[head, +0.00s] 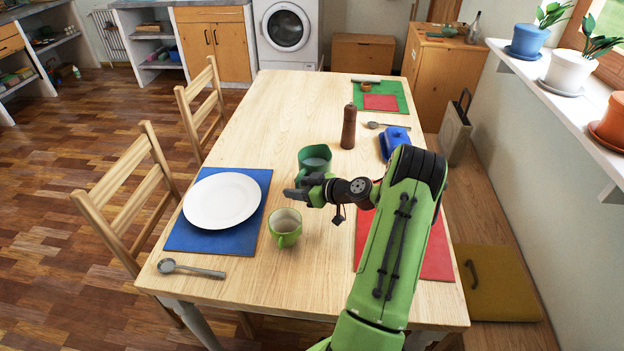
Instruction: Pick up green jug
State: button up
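A dark green jug (315,158) stands upright on the wooden table (268,113), near its middle. Its lower part is partly hidden behind my gripper. My gripper (290,193) is in front of the jug in the head view, pointing left. Its fingers look small and dark, and I cannot tell whether they are apart or whether they touch the jug. A lighter green cup (286,228) stands nearer, below the gripper in the picture.
A white plate (222,201) lies on a blue mat (180,238) at left. A pepper mill (348,127) and a blue butter dish (394,140) stand behind the arm. A ladle (190,269) lies near the front edge. The table's far left is clear.

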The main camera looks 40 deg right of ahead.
grip_shut()
dwell(1.2)
jog(key=shift+r, duration=0.1)
